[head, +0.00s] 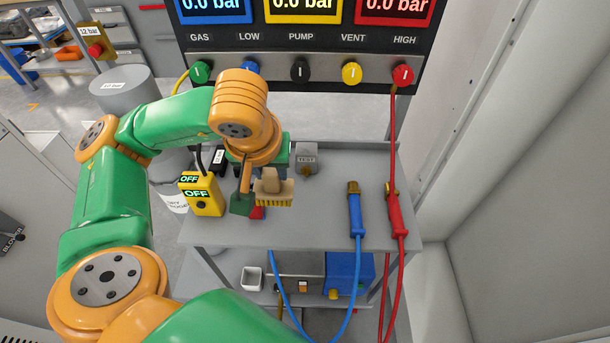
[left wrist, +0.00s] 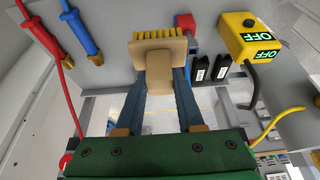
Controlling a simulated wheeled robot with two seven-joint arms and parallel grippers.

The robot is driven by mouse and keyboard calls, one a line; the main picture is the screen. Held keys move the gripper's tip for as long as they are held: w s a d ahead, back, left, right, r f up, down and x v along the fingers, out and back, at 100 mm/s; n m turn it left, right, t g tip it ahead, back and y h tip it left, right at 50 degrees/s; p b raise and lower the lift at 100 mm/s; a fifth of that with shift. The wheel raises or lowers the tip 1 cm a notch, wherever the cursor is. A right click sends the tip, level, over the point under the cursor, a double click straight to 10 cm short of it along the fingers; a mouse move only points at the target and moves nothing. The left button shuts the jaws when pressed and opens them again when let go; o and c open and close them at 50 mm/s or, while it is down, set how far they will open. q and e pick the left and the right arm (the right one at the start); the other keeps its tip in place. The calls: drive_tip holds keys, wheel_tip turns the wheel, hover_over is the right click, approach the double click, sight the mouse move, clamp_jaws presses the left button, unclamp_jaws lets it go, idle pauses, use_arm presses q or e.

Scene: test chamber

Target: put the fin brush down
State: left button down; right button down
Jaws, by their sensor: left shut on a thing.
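The fin brush (head: 273,190) has a tan block, a stubby tan handle and yellow bristles. My left gripper (head: 258,188) is shut on it above the grey bench top (head: 315,232), left of the bench's middle. In the left wrist view the brush (left wrist: 158,52) sits between the two fingers of the left gripper (left wrist: 160,80), bristles pointing to the top of the picture. I cannot tell whether the bristles touch the bench. My right gripper is not in view.
A yellow OFF box (head: 203,195) stands left of the brush, and a grey TEST block (head: 306,157) behind it. Blue (head: 355,212) and red (head: 396,215) hose handles lie at the right. Two black blocks (left wrist: 210,70) are near the red block. Bench between brush and blue handle is clear.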

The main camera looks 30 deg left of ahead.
use_arm(q)
drive_tip(key=w+f, duration=0.3)
drive_tip(key=f, duration=0.1)
drive_tip(key=w+a+f, duration=0.1)
drive_tip(key=w+f, duration=0.7)
drive_tip(key=shift+w+a+f, duration=0.1)
drive_tip(key=shift+w+a, duration=0.1)
drive_tip(key=shift+a, duration=0.05)
drive_tip(key=c, duration=0.5)
unclamp_jaws()
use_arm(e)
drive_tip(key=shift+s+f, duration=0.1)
use_arm(q)
drive_tip(key=p+v, duration=0.1)
drive_tip(key=v, duration=1.1)
